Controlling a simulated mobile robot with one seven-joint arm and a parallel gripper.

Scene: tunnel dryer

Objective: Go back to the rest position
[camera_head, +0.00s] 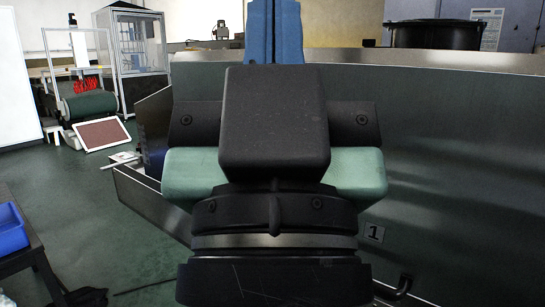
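My gripper (273,35) is in the middle of the head view, seen from behind, with its dark body and wrist in front of the camera. Two blue upright parts rise at the top edge, close side by side, and seem to be its fingers. Their tips are cut off by the frame, so I cannot tell whether it is open or shut. No held object shows. Pale green parts stick out on both sides behind the black body; I cannot tell what they belong to.
A large metal-walled machine (450,150) with a "1" label fills the right, close behind my arm. A blue bin (10,230) stands on a dark table at the left edge. A framed reddish panel (103,133) leans further back.

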